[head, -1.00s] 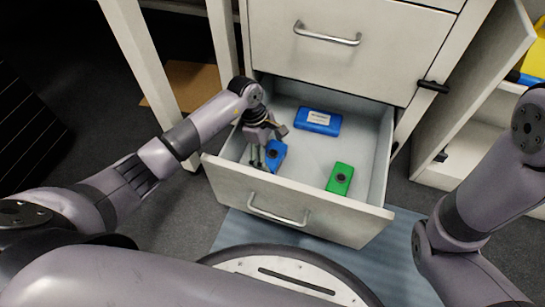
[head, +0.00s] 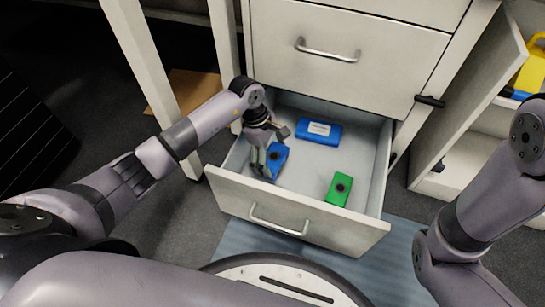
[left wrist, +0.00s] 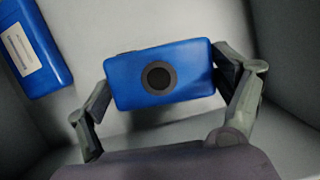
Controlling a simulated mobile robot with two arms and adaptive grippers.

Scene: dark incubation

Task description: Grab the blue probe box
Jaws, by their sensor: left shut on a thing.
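The blue probe box (head: 278,155) is a small blue block with a dark round disc on its face. It is at the left side of the open drawer (head: 318,224). My left gripper (head: 264,163) reaches down into the drawer and is shut on it. In the left wrist view the box (left wrist: 190,65) sits between the two fingers, one at each short end. I cannot tell whether its underside touches the drawer floor. My right arm shows at the right edge of the head view, but its gripper is out of view.
A flat blue box with a white label (head: 332,132) lies at the back of the drawer. A green box with a dark disc (head: 339,190) lies at the front right. The drawer walls stand close around my gripper. An open cabinet door (head: 470,100) is at the right.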

